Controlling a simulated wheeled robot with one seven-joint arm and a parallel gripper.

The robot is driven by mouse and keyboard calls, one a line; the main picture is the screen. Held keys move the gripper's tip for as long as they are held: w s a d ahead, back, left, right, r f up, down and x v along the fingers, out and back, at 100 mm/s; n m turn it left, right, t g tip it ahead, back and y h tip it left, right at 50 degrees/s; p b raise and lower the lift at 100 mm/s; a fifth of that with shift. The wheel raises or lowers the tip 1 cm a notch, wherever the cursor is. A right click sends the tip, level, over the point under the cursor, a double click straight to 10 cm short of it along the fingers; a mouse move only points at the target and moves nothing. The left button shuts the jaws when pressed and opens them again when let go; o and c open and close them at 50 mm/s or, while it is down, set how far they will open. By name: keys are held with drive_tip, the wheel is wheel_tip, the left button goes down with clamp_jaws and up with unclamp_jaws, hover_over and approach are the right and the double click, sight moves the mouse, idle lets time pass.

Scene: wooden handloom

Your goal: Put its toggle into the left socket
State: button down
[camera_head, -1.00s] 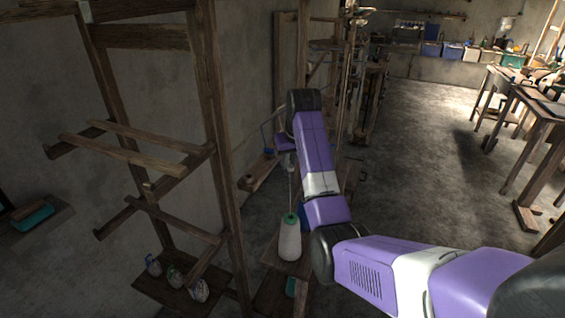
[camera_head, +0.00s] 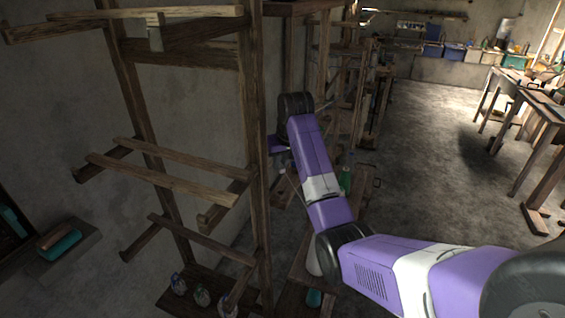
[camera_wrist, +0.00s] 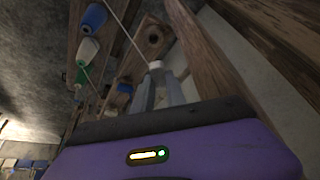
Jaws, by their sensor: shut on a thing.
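My gripper (camera_wrist: 158,92) is shut on a small pale toggle (camera_wrist: 155,65), which shows at the fingertips in the wrist view. A thin pale cord runs from it up and left. In the head view my gripper (camera_head: 282,168) is small and dark beside the wooden upright, and the toggle cannot be made out. In the wrist view a wooden part with a dark round hole (camera_wrist: 153,39) lies beyond the toggle, apart from it. I cannot tell whether this is the left socket.
A wooden frame with crossbars (camera_head: 165,180) stands close on the left. Blue, white and green cones (camera_wrist: 88,45) sit beyond the fingers in the wrist view. A wooden beam (camera_wrist: 205,50) passes close on the right. Open floor (camera_head: 430,150) lies to the right.

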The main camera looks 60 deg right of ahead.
hover_over(279, 190)
drive_tip(key=s, duration=0.1)
drive_tip(key=shift+s+a+f+b, duration=0.1)
drive_tip(key=shift+a+f+b, duration=0.15)
drive_tip(key=shift+f, duration=1.3)
drive_tip(key=shift+a+f+b, duration=0.15)
drive_tip(key=shift+a+f, duration=0.05)
drive_tip(key=shift+f, duration=1.35)
drive_tip(key=shift+r+p, duration=0.1)
drive_tip(key=shift+p, duration=0.3)
drive_tip(key=shift+f+b, duration=0.3)
drive_tip(key=shift+f, duration=0.7)
drive_tip(key=shift+f, duration=0.15)
drive_tip(key=shift+f, duration=0.5)
